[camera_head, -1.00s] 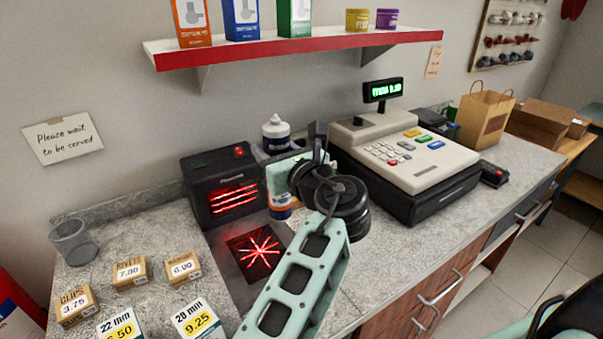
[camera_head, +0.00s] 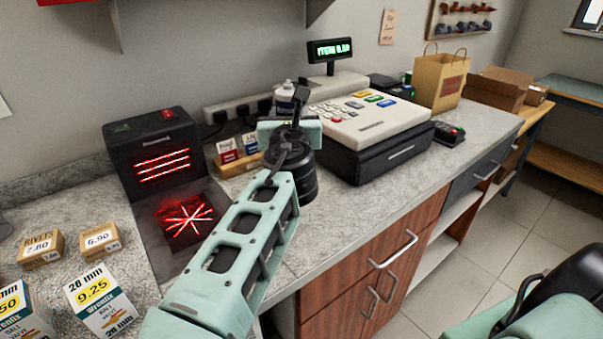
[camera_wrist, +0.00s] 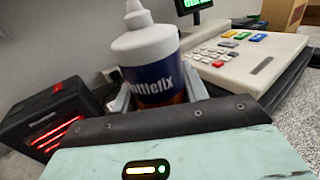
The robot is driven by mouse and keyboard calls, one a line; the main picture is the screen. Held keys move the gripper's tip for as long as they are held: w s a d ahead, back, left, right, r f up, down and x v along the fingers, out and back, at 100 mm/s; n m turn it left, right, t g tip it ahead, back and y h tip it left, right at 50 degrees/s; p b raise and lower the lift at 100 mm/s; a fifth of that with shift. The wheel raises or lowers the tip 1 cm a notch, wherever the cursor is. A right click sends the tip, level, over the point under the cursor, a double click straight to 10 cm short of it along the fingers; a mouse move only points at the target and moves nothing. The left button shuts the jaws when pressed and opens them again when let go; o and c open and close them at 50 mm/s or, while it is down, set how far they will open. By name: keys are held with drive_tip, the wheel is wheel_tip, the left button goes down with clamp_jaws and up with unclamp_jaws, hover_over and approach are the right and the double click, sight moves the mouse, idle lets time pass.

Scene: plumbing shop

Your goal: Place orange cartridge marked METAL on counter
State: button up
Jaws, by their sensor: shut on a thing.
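My gripper (camera_head: 289,128) is shut on a bottle-shaped cartridge (camera_head: 284,95) with a white nozzle and cap. In the wrist view the cartridge (camera_wrist: 152,65) stands roughly upright between the fingers, with a dark blue label ending in "ttlefix" and orange at its lower edge. The word METAL cannot be read. Its lower part is hidden by my gripper in both views, so I cannot tell whether it touches the counter. The grey speckled counter (camera_head: 335,222) lies below and in front of my gripper.
A black scanner (camera_head: 150,155) with red light stands left of my gripper, its glass plate (camera_head: 188,220) in front. The cash register (camera_head: 375,125) is close on the right. A small tray (camera_head: 240,165) and sockets lie behind. Price-marked boxes (camera_head: 100,245) stand at left. The front counter strip is clear.

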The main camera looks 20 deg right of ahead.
drive_tip(key=shift+f, duration=3.7)
drive_tip(key=o, duration=1.3)
drive_tip(key=shift+f, duration=0.1)
